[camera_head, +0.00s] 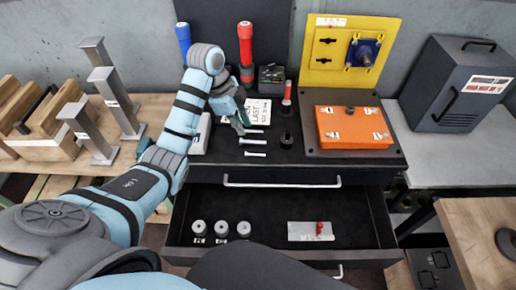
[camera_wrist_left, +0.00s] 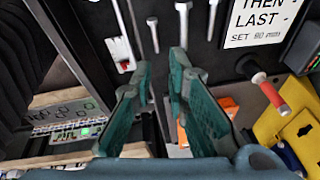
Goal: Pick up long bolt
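Several silver bolts lie on the black cabinet top. In the head view, one bolt (camera_head: 252,142) lies just below my left gripper (camera_head: 240,124), and another (camera_head: 255,154) lies nearer the front edge. In the left wrist view, bolts (camera_wrist_left: 153,36) and (camera_wrist_left: 184,26) lie beyond the fingertips, some cut off by the frame's top. I cannot tell surely which is the long bolt. My left gripper also shows in the left wrist view (camera_wrist_left: 161,66), with its teal fingers apart and nothing between them. My right gripper is not in view.
An open drawer (camera_head: 270,205) below holds several grey rings and a plate with a red piece. An orange box (camera_head: 352,127) and a yellow panel (camera_head: 345,60) stand right. A printed sign (camera_head: 258,113), red-handled tool (camera_head: 246,48) and grey posts (camera_head: 112,90) stand around the gripper.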

